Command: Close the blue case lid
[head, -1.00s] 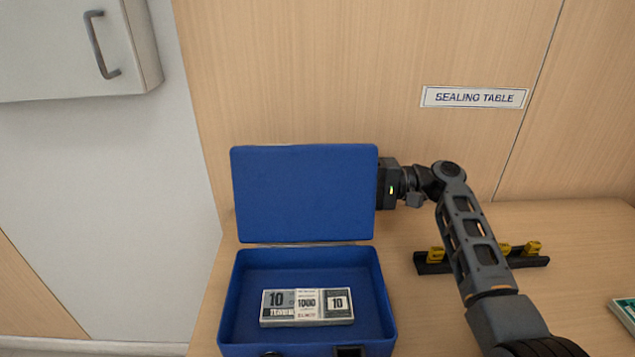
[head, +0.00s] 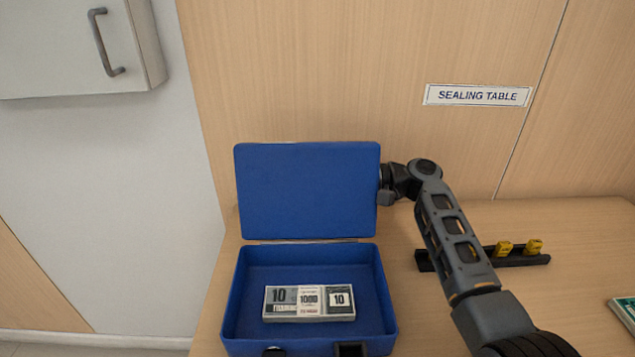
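The blue case (head: 238,305) stands on the table with its lid (head: 307,190) raised upright at the back. A banded bundle of notes (head: 309,302) lies inside the case. Dark latches show at the front edge of the case. My arm reaches in from the lower right, and its wrist is at the right edge of the lid. My gripper is hidden behind the lid, so its fingers and any contact with the lid cannot be seen.
A black rack (head: 520,261) with yellow pieces stands right of the case, partly behind my arm. A green-and-white item (head: 625,313) lies at the right edge. A wood panel with a "SEALING TABLE" sign (head: 477,95) rises behind. A cabinet (head: 75,50) hangs upper left.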

